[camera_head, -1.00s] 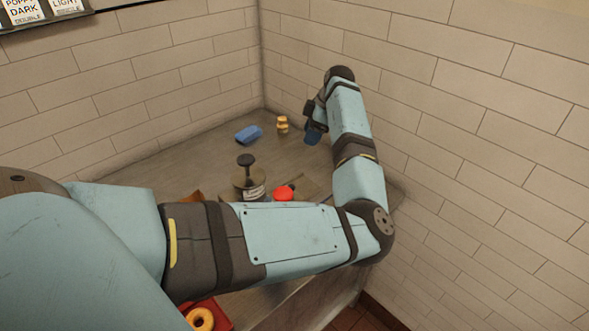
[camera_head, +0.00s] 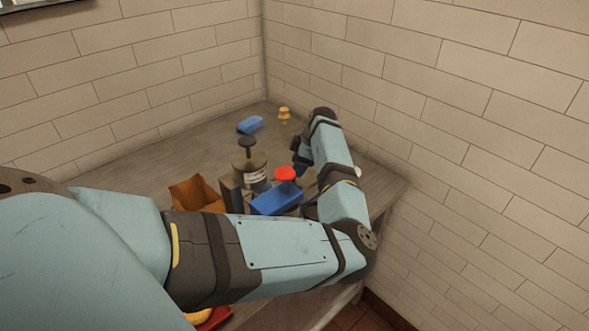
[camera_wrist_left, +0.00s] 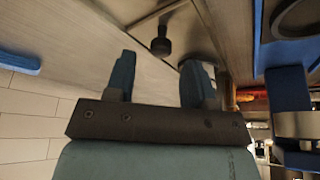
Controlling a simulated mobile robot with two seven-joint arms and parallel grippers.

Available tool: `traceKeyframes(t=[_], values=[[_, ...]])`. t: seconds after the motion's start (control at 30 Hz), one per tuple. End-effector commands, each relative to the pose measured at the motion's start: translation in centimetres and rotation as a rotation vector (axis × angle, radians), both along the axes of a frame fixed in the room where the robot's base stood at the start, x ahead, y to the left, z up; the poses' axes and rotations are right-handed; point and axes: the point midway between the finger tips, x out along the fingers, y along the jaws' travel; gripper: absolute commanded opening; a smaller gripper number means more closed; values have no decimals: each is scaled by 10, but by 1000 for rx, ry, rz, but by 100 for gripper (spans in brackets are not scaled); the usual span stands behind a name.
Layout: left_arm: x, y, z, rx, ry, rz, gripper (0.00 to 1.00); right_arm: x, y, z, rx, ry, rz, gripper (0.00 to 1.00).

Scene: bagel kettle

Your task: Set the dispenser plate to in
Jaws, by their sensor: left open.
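The dispenser (camera_head: 256,176), a grey body with a pale label and a black knob on top, stands mid-counter in the head view. A red dome (camera_head: 285,173) and a blue block (camera_head: 278,198) are at its right. I cannot tell which part is the plate. My left gripper (camera_head: 299,168) is right of the red dome, low over the counter and partly hidden by its wrist. In the left wrist view the gripper (camera_wrist_left: 159,62) is open and empty, with a dark knob on a stem (camera_wrist_left: 161,45) showing beyond its fingers. My right gripper is not in view.
A brown open box (camera_head: 197,194) is left of the dispenser. A blue sponge-like block (camera_head: 250,124) and a small yellow item (camera_head: 284,115) lie near the back corner. Tiled walls (camera_head: 450,100) bound the counter behind and right. My left forearm hides the counter's front.

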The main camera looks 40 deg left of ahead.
Motion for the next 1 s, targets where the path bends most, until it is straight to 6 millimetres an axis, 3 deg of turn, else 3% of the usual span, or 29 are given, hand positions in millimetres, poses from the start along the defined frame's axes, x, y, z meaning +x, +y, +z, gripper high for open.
traceKeyframes(t=[0.23,0.57,0.8,1.0], values=[[-7,8,-26,0,0,0,49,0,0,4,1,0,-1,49],[-8,9,-30,0,0,0,49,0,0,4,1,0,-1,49],[-8,9,-30,0,0,0,0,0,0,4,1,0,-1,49],[-9,11,-29,0,0,0,0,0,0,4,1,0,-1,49]])
